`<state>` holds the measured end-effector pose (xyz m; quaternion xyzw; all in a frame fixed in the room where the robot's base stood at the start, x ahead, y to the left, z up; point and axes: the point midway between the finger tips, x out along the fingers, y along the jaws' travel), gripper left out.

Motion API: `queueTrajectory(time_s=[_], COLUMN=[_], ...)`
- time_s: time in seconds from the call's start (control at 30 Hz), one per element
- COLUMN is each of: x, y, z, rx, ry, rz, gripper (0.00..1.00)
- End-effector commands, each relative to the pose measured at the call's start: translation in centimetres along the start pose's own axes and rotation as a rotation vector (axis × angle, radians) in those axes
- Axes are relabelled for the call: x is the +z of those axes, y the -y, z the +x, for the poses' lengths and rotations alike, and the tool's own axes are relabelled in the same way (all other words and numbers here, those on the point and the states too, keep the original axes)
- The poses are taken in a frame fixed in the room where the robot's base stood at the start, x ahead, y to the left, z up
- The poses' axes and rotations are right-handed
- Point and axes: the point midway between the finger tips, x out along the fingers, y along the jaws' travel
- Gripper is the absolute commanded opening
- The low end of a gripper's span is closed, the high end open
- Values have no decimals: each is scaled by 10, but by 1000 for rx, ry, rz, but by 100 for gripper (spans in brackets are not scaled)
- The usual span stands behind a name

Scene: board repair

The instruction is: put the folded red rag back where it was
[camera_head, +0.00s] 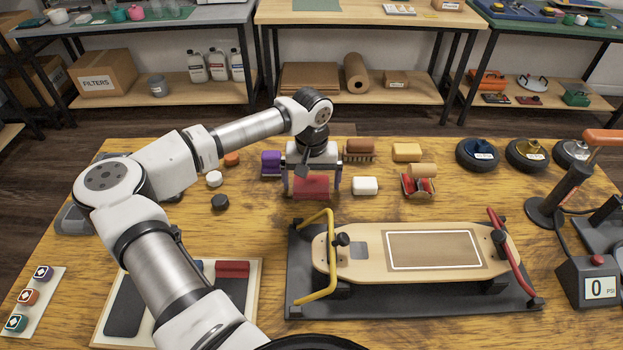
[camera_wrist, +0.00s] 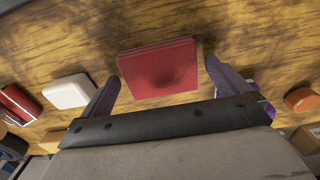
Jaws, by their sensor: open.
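The folded red rag (camera_head: 311,187) lies flat on the wooden table, left of the white block, in the head view. In the wrist view the red rag (camera_wrist: 158,68) is a red, layered square with a dent in its top. My gripper (camera_head: 311,190) is above and around it, pointing down. In the wrist view my gripper (camera_wrist: 161,88) is open, with one finger on each side of the rag. A gap shows between each finger and the rag. The rag's far edge is partly hidden by my gripper in the head view.
A white block (camera_head: 365,186) lies close right of my gripper. A purple item (camera_head: 271,163) stands close left. A brown brush (camera_head: 359,149) and a yellow block (camera_head: 406,152) are behind to the right. A deck in a clamp stand (camera_head: 340,305) fills the front right.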

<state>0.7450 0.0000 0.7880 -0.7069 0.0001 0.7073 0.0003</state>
Motion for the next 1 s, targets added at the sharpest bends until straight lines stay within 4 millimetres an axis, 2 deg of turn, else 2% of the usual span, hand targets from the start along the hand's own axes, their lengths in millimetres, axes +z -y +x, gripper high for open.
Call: queueTrajectory(time_s=[0.17, 0.27, 0.5, 0.7, 0.83, 1.0], x=[0, -1, -1, -1, 0, 0], y=[0, 0, 0, 0, 0, 0], z=[-6, -21, -74, -108, -120, -124], rx=[0, -1, -2, -1, 0, 0], ry=[-1, -4, -5, -3, 0, 0], rz=[0, -1, 0, 0, 0, 0], gripper=[100, 100, 100, 100, 100, 100])
